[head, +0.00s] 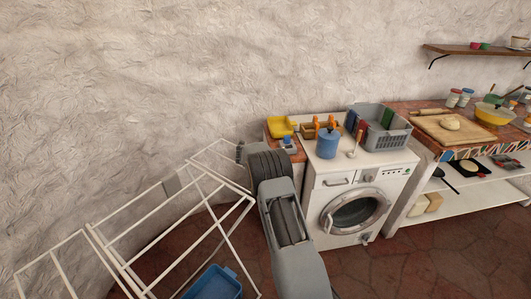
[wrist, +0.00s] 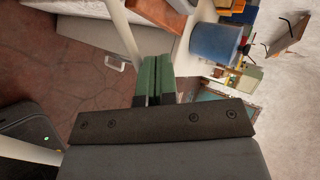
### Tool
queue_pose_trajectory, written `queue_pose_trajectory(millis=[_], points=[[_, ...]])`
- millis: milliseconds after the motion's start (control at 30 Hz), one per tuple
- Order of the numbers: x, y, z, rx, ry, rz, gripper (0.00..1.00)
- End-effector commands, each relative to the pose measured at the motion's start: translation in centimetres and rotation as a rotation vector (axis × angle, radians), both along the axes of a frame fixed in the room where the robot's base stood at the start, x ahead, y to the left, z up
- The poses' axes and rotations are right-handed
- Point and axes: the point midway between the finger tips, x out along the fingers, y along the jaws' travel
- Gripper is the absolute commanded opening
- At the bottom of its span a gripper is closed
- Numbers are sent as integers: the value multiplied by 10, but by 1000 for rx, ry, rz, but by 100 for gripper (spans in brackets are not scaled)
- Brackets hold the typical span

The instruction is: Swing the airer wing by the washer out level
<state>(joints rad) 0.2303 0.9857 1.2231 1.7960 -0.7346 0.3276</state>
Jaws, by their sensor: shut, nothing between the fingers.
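The white tube-frame airer (head: 122,262) stands on the left in the head view, in front of the wall. The wing by the washer (head: 207,153) runs from its far end toward the washer, partly hidden by my arm; I cannot tell its exact angle. The white washer (head: 387,194) stands to the right of my arm, its round door shut. In the wrist view my gripper (wrist: 155,77) has its green fingers together, with nothing between them. A white tube (wrist: 122,32) runs down to beside the left finger; I cannot tell whether they touch. My fingertips are hidden in the head view.
A blue canister (head: 327,144), a grey crate (head: 389,136) and a yellow scoop-like item (head: 282,126) stand on top by the washer. A blue basin (head: 213,284) is under the airer. A tiled counter (head: 400,113) is at the right. Tiled floor in front is open.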

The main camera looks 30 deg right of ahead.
Motion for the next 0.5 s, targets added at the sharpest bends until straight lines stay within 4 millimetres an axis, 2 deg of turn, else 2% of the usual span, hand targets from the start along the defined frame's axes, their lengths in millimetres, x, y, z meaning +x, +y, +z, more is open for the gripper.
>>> queue_pose_trajectory(millis=[500], points=[[-1,-1,-9,0,0,0,0]])
